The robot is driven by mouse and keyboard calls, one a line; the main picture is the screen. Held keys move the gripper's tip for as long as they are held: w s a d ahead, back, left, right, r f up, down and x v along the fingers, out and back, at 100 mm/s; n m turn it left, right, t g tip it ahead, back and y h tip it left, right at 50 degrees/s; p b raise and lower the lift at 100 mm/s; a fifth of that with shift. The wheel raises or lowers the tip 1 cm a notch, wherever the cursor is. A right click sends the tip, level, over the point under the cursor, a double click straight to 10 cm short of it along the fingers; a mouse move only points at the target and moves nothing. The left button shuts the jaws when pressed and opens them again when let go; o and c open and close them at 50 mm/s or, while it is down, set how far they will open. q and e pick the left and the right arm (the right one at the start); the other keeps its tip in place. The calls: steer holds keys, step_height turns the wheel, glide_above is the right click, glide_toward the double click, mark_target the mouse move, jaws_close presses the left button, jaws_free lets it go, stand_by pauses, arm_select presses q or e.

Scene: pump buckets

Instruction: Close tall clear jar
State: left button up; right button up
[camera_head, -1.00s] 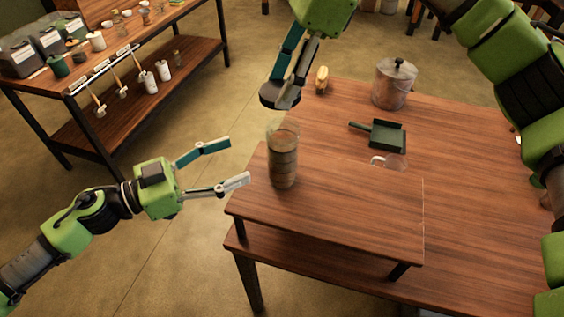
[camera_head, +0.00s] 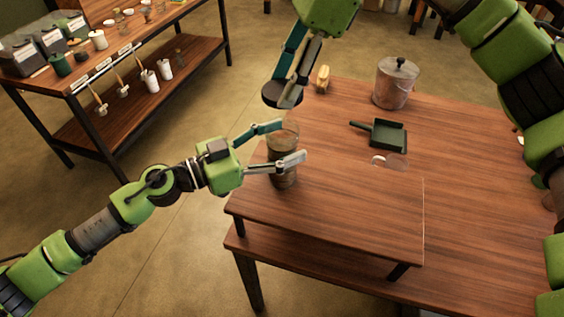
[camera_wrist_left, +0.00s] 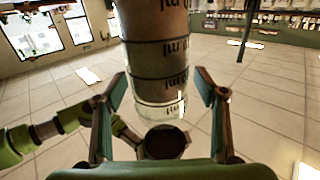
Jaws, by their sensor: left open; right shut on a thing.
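The tall clear jar (camera_head: 283,180) stands upright at the left end of the raised wooden shelf, with brownish contents and a clear, uncovered top. My left gripper (camera_head: 291,142) is open with its fingers on either side of the jar's upper part. In the left wrist view, which appears upside down, the jar (camera_wrist_left: 157,58) lies between the spread fingers (camera_wrist_left: 162,88). My right gripper (camera_head: 290,88) is shut on a dark round lid (camera_head: 272,96), held above and slightly behind the jar. The lid also shows in the left wrist view (camera_wrist_left: 166,142).
The raised shelf (camera_head: 340,215) sits on a wooden table (camera_head: 470,200). A side rack (camera_head: 140,105) stands at the left.

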arm_select(q)
steer(key=c, duration=1.7)
arm_select(e)
steer(key=shift+d, duration=0.1)
steer(key=shift+f, duration=2.45)
steer(key=shift+f, duration=0.9)
steer(key=shift+f, duration=0.55)
